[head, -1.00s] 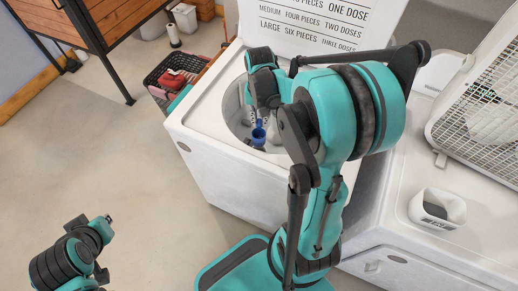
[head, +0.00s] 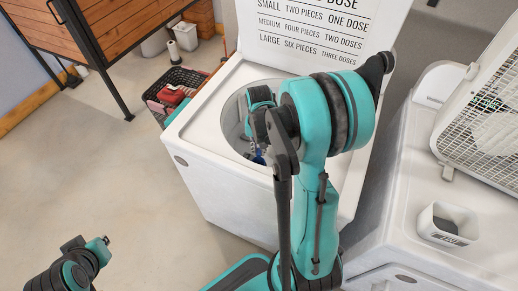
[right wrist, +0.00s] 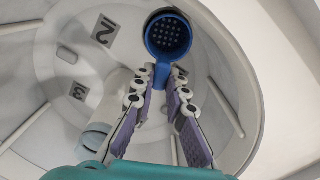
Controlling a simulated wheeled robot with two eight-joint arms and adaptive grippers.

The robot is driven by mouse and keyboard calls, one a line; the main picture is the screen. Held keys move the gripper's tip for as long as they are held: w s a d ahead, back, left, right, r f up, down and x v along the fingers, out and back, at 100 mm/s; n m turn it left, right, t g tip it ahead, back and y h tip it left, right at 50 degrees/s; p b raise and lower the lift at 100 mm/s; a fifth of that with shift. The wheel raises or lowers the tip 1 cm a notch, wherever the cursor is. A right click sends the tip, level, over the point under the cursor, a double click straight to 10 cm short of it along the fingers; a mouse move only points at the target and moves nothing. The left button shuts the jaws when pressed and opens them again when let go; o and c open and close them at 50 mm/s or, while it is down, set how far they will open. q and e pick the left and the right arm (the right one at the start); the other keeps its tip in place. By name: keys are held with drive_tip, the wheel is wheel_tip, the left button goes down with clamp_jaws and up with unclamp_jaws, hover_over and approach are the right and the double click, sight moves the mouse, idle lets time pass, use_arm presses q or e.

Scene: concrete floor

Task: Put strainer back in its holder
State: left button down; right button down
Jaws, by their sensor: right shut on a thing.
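The blue round strainer (right wrist: 169,37) has a perforated face and a short stem. In the right wrist view, the stem sits between the fingertips of my right gripper (right wrist: 162,76), which is shut on it. Gripper and strainer are inside the white washer tub (right wrist: 60,30). In the head view, only a bit of blue strainer (head: 259,158) shows, since my arm hides most of it. I cannot identify a strainer holder for certain; a white post-like part (right wrist: 96,136) stands in the tub. My left arm is low at the left, its gripper (head: 100,243) too small to read.
The washer's open lid (head: 310,35) carries printed dose text. A second white machine (head: 410,180) stands to the right, bearing a white box (head: 447,224) and a fan (head: 485,105). The floor at left is clear.

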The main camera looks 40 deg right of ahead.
drive_tip(key=c, duration=1.6)
unclamp_jaws()
drive_tip(key=shift+f, duration=0.1)
drive_tip(key=shift+o, duration=0.2)
drive_tip(key=shift+r+p, duration=0.3)
wheel_tip(320, 180, up, 12)
drive_tip(key=f+p, duration=0.1)
drive_tip(key=p, duration=0.3)
drive_tip(key=s+a+r+n+t, duration=0.3)
drive_tip(key=a+n, duration=0.1)
drive_tip(key=a, duration=0.4)
drive_tip(key=s+a+r+n+t, duration=0.4)
drive_tip(key=a, duration=0.4)
drive_tip(key=shift+a+r, duration=0.2)
drive_tip(key=shift+r, duration=0.05)
